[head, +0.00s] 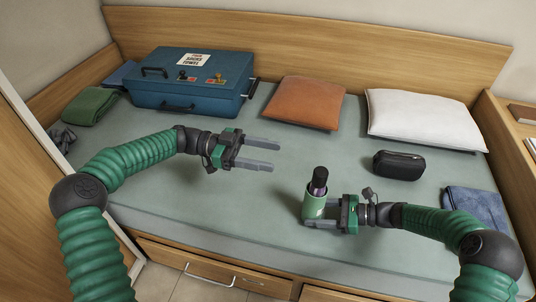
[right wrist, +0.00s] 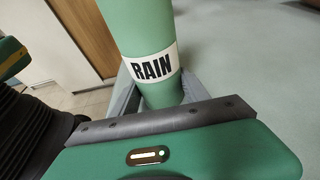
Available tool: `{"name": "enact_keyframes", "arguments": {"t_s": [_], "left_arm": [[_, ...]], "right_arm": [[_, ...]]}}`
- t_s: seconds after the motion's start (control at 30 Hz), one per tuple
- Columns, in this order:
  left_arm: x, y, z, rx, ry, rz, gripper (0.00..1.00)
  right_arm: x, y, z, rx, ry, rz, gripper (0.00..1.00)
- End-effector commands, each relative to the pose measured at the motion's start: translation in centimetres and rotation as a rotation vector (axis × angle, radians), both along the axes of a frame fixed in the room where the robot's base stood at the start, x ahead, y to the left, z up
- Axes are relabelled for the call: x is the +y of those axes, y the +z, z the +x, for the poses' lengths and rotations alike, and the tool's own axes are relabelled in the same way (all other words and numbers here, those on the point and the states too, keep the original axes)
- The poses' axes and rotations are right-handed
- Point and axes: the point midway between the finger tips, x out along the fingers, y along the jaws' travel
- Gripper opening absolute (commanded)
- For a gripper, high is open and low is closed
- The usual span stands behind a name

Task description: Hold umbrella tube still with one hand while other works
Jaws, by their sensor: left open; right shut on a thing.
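The umbrella tube (head: 315,207) is a light green cylinder standing on the bed near its front edge. A dark umbrella handle (head: 319,178) sticks out of its top. My right gripper (head: 320,218) is shut on the lower part of the tube, coming from the right. In the right wrist view the tube (right wrist: 145,25) passes between the fingers, and its white band reads RAIN (right wrist: 153,67). My left gripper (head: 275,155) is open and empty above the bed, up and left of the tube, its fingers pointing right.
A blue case (head: 190,95) lies at the back left beside folded green cloth (head: 90,105). An orange cushion (head: 303,102) and white pillow (head: 425,118) lie along the headboard. A black pouch (head: 398,165) and blue cloth (head: 475,207) lie to the right.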

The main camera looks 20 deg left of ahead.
Motion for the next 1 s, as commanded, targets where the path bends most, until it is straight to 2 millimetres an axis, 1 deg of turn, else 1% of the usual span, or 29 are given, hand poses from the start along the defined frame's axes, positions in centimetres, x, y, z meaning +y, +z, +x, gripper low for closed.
{"name": "enact_keyframes", "arguments": {"t_s": [0.3,0.33,0.5,0.53,0.83,0.93,1.0], "left_arm": [[0.0,0.0,0.0,0.0,0.0,0.0,0.58],[0.0,0.0,0.0,0.0,0.0,0.0,0.58],[0.0,0.0,0.0,0.0,0.0,0.0,0.58],[0.0,0.0,0.0,0.0,0.0,0.0,0.58],[0.0,0.0,0.0,0.0,0.0,0.0,0.58],[0.0,0.0,0.0,0.0,0.0,0.0,0.58],[0.0,0.0,0.0,0.0,0.0,0.0,0.58]], "right_arm": [[0.0,0.0,0.0,0.0,0.001,0.001,0.21],[0.0,0.0,0.0,0.0,0.001,0.001,0.54],[0.0,0.0,0.0,0.0,0.0,0.001,0.77],[0.0,0.0,0.0,0.0,0.0,0.0,0.79],[-0.2,0.1,0.0,0.0,0.0,0.0,0.79],[-1.2,0.3,0.1,-0.001,-0.002,-0.001,0.79],[-2.6,0.8,0.1,-0.001,-0.004,-0.001,0.79]]}}
